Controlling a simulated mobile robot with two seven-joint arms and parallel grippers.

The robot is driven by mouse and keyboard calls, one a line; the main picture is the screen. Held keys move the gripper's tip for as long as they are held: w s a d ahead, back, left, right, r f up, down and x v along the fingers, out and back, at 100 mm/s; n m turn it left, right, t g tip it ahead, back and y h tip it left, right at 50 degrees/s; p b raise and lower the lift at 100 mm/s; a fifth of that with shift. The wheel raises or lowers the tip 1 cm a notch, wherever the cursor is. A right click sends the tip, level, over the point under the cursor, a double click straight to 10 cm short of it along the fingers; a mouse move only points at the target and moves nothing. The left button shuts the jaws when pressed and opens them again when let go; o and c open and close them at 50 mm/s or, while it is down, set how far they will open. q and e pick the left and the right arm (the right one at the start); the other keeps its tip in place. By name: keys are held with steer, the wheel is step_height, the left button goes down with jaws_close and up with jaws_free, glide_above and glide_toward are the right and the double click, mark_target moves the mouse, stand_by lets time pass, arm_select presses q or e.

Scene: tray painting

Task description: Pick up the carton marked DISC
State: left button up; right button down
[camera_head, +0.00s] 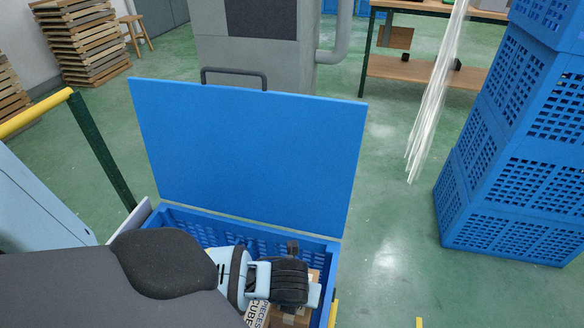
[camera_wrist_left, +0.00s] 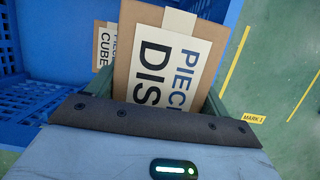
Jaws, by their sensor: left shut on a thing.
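The brown carton marked DISC (camera_wrist_left: 163,60) fills the middle of the left wrist view, its white label facing the camera. My left gripper (camera_head: 292,283) is shut on it, with a dark finger at each side in the wrist view. In the head view the gripper is low over the right end of a blue crate (camera_head: 330,262) and hides most of what it holds. A carton marked CUBE (camera_head: 257,315) is beside it in the crate; it also shows behind and left of the DISC carton in the left wrist view (camera_wrist_left: 103,45). My right gripper is out of view.
The crate's blue lid (camera_head: 250,150) stands open at its back. A tall stack of blue crates (camera_head: 510,180) stands at the right, with open green floor (camera_head: 400,260) between. A yellow-topped rail (camera_head: 35,115) is at the left.

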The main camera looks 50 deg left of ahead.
arm_select(q)
step_height(320, 180, up, 5)
steer(key=shift+r+p, duration=0.15)
steer(key=shift+p, duration=0.55)
steer(key=shift+r, duration=0.85)
steer(key=shift+p, duration=0.3)
steer(key=shift+r, duration=0.1)
